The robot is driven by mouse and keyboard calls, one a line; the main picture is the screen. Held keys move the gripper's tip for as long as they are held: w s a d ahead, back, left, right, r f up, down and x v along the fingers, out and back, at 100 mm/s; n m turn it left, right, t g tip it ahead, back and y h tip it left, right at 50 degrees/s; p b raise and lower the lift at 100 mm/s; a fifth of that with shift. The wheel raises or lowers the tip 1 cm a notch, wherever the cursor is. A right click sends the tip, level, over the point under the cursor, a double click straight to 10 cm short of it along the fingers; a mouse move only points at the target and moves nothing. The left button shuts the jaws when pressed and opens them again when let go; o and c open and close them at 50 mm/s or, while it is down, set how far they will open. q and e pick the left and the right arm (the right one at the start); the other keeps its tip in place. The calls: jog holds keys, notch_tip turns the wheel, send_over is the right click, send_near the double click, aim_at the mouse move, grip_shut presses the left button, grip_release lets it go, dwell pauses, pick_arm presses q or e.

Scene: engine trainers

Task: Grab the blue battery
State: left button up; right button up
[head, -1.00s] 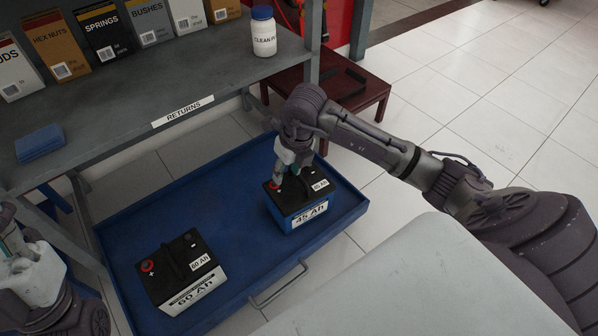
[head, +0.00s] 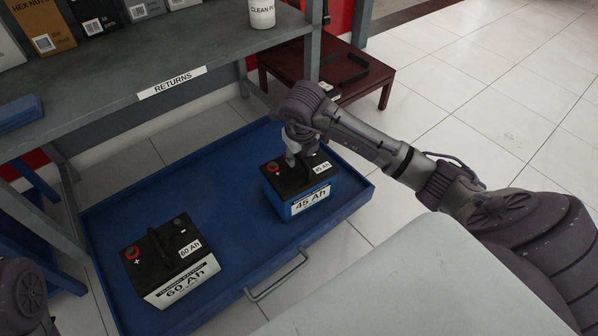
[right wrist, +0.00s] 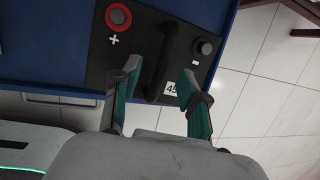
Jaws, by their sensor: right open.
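The blue battery (head: 279,206) has a black top, a black carry handle and a white 45 Ah label. It stands upright at the right end of the blue drawer (head: 226,262). My right gripper (head: 294,158) is over its top. In the right wrist view the battery's black top (right wrist: 188,24) shows a red plus post and a dark minus post. There my right gripper (right wrist: 159,72) is open and empty, its green-sided fingers on either side of the handle (right wrist: 160,62). I cannot tell how far above the top the tips are. My left gripper is out of view.
A white 60 Ah battery (head: 170,258) with a black top stands at the drawer's left. The drawer's front handle (head: 277,275) sticks out. A grey shelf (head: 120,78) overhangs the drawer's back. A dark red low table (head: 371,88) stands behind.

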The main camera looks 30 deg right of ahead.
aim_at(299, 156)
jog(key=b+x, duration=0.1)
jog(key=x, duration=0.2)
jog(key=shift+w+d+f+b, duration=0.1)
jog(key=shift+w+f+b, duration=0.1)
jog(key=shift+b, duration=0.1)
grip_shut()
jog(key=shift+r, duration=0.2)
